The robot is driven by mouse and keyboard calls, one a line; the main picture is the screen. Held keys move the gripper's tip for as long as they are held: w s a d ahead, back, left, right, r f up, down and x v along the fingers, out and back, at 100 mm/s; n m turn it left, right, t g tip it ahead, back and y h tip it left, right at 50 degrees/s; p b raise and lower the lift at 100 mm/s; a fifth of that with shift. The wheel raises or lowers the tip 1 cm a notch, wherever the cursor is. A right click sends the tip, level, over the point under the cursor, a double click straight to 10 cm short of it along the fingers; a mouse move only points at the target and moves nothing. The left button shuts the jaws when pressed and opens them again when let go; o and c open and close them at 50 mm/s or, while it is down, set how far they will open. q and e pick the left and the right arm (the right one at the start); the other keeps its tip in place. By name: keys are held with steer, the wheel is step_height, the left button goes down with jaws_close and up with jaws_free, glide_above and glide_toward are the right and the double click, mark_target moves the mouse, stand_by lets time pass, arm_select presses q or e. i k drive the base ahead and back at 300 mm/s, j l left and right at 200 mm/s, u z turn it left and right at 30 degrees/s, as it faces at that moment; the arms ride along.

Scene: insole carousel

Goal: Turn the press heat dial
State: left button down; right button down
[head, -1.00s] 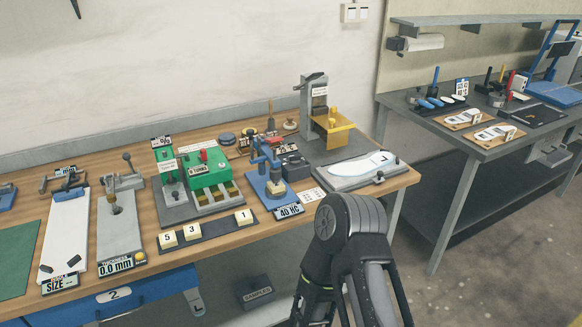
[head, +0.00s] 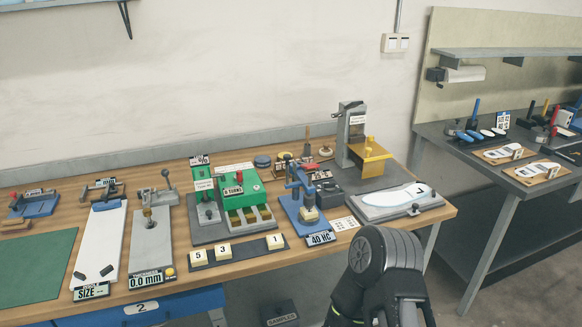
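I cannot make out a heat dial for sure in the head view. A grey upright machine (head: 351,132) with a yellow bracket (head: 370,155) stands at the back right of the wooden bench. A green machine (head: 235,189) with a red knob and a "TURNS" label sits at the bench's middle. A small blue hand press (head: 299,185) stands beside it, behind a "40 HC" label. Both my grippers are out of view. Only a dark, rounded link of my arm shows at the bottom right, in front of the bench.
The wooden bench (head: 240,268) is crowded with fixtures. A white insole board (head: 390,201) lies at its right end. A grey table (head: 470,167) at the right holds insoles and tools.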

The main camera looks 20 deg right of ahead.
mark_target(330, 187)
steer(key=i+l+z, duration=0.25)
steer(key=i+l, duration=0.25)
steer(key=l, duration=0.2)
steer(key=i+l+z, duration=0.3)
steer(key=i+l, duration=0.3)
steer(key=k+l, duration=0.1)
steer(key=l, duration=0.35)
steer(key=k+l, duration=0.1)
steer(key=l, duration=0.35)
